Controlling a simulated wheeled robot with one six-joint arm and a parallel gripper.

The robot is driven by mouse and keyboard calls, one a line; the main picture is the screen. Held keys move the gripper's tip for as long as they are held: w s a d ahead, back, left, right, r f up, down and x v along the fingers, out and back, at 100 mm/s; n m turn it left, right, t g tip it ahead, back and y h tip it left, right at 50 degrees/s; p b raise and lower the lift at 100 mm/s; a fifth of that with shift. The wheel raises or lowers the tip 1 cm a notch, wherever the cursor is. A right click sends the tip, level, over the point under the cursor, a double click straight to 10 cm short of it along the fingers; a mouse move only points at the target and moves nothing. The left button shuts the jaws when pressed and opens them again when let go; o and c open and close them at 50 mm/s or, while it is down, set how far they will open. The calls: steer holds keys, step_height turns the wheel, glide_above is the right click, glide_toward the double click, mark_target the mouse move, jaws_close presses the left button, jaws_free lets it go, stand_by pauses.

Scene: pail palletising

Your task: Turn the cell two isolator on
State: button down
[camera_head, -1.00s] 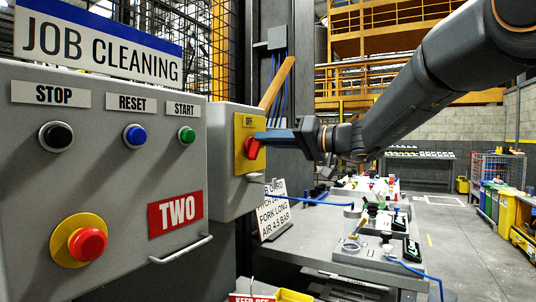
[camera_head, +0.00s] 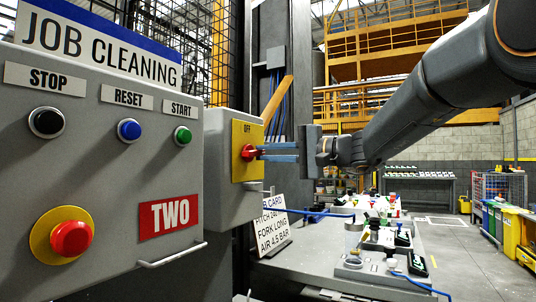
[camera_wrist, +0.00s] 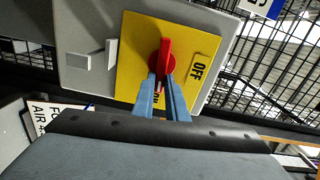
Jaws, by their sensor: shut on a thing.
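The isolator is a red rotary handle (camera_head: 248,153) on a yellow plate (camera_head: 238,168) on the side of a grey box. It also shows in the wrist view as a red handle (camera_wrist: 166,58) on a yellow plate (camera_wrist: 138,42). The OFF label (camera_wrist: 198,69) is to the right of the handle. The handle's lower end points toward the ON label (camera_wrist: 155,95), partly hidden between the fingers. My gripper (camera_head: 264,152) has its blue fingers on either side of the handle's lower end, shut on it; the wrist view shows them too (camera_wrist: 160,84).
The grey TWO panel (camera_head: 100,195) stands close at left, with stop, reset and start buttons, a red emergency button (camera_head: 71,239) and a bar handle (camera_head: 172,254). A card sign (camera_head: 272,230) and a cluttered bench (camera_head: 330,270) are below my arm.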

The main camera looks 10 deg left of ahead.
steer(key=shift+f+m, duration=0.25)
steer(key=shift+m, duration=0.35)
steer(key=c, duration=1.8)
jaws_free()
steer(key=shift+o, duration=0.2)
steer(key=shift+r, duration=0.1)
steer(key=v, duration=0.8)
steer(key=shift+b, duration=0.4)
steer(key=shift+a, duration=0.1)
